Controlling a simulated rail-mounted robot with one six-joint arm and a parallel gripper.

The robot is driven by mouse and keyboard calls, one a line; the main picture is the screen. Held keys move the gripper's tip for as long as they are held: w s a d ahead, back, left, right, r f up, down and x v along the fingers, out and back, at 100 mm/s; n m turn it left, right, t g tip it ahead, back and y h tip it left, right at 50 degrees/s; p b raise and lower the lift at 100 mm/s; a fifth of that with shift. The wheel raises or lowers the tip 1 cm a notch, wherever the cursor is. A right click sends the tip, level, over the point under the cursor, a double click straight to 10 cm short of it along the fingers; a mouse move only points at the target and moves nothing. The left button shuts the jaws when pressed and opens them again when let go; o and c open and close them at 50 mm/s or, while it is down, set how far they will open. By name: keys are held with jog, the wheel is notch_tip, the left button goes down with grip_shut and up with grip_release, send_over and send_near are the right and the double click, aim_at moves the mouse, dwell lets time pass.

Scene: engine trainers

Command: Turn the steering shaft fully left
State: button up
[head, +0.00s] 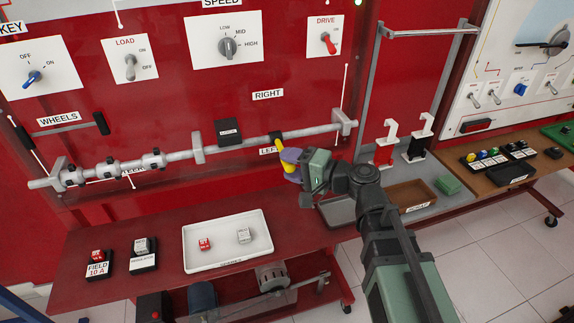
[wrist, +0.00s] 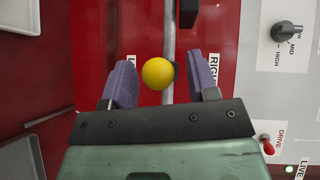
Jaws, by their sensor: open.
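The steering shaft (head: 237,143) is a long grey horizontal rod in brackets along the red panel. It also shows in the wrist view (wrist: 168,35), running behind the knob. A short lever with a yellow knob (head: 288,166) sticks out from a dark collar (head: 276,135) on the shaft. My gripper (head: 291,158) is open at the knob, with its purple fingers partly hiding it. In the wrist view the yellow knob (wrist: 158,73) sits between the two spread fingers, with visible gaps on both sides. The RIGHT label (head: 267,95) is above the shaft and the LEFT label (head: 269,151) below it.
Switch plates, including the SPEED knob (head: 228,47) and DRIVE switch (head: 328,42), are above the shaft. A white tray (head: 227,259) with two small blocks stands on the red bench below. A grey upright frame (head: 366,85) and brown bin (head: 413,194) are at right.

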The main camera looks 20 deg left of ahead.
jog(key=shift+w+a+f, duration=0.1)
jog(key=shift+w+a, duration=0.05)
jog(key=shift+a, duration=0.45)
grip_shut()
